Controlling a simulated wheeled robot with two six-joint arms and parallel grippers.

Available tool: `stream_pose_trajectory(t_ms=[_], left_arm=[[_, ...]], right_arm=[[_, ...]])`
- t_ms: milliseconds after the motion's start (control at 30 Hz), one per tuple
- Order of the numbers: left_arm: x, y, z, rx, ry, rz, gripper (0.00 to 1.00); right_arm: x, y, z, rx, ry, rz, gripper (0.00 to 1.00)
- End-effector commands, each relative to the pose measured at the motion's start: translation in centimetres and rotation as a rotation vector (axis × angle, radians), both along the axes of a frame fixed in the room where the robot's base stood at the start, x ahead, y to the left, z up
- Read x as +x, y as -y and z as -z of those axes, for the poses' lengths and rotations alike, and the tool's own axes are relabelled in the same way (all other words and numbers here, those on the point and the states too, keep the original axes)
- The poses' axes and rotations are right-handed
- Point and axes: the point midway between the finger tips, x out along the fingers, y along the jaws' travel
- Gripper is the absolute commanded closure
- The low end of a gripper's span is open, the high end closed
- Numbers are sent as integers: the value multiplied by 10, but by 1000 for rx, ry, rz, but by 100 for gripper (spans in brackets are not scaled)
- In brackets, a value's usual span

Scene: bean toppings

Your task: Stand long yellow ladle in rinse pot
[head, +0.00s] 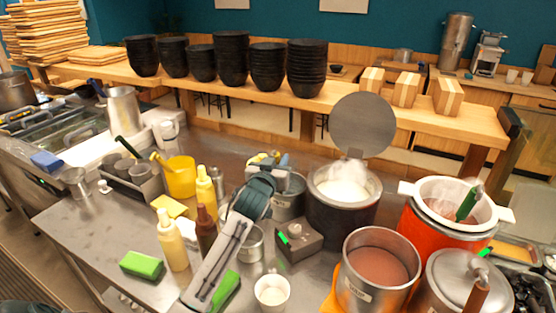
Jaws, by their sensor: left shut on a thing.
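My left gripper (267,163) is in the middle of the head view, at the end of my grey and dark green arm. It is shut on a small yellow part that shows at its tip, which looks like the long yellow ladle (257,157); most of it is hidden. A steel pot (291,204) with a label stands just behind and below the gripper, partly covered by it. I cannot tell whether this is the rinse pot, or whether the ladle is inside or above it. My right gripper is not in view.
A dark cooker (341,218) with white contents and a raised round lid (362,125) stands right of the gripper. Squeeze bottles (171,240), a yellow pitcher (180,178) and a green sponge (141,264) are to the left. A paper cup (271,292) and steel pot (377,272) are in front.

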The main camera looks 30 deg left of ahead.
Motion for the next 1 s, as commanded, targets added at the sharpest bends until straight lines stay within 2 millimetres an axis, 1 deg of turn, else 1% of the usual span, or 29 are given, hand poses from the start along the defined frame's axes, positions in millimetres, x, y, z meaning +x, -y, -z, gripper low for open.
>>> stream_pose_trajectory(t_ms=[433, 467, 500, 567, 600, 833, 933, 1000], left_arm=[[-4, 0, 4, 0, 2, 0, 100], [-4, 0, 4, 0, 2, 0, 72], [-4, 0, 4, 0, 2, 0, 65], [-4, 0, 4, 0, 1, 0, 53], [-4, 0, 4, 0, 1, 0, 51], [-4, 0, 4, 0, 0, 0, 51], [-5, 0, -4, 0, 0, 0, 51], [-7, 0, -14, 0, 1, 0, 51]], right_arm=[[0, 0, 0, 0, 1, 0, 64], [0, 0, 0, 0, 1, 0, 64], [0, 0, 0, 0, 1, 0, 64], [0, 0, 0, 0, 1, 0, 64], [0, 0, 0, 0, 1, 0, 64], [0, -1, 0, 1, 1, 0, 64], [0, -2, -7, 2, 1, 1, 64], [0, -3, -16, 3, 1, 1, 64]])
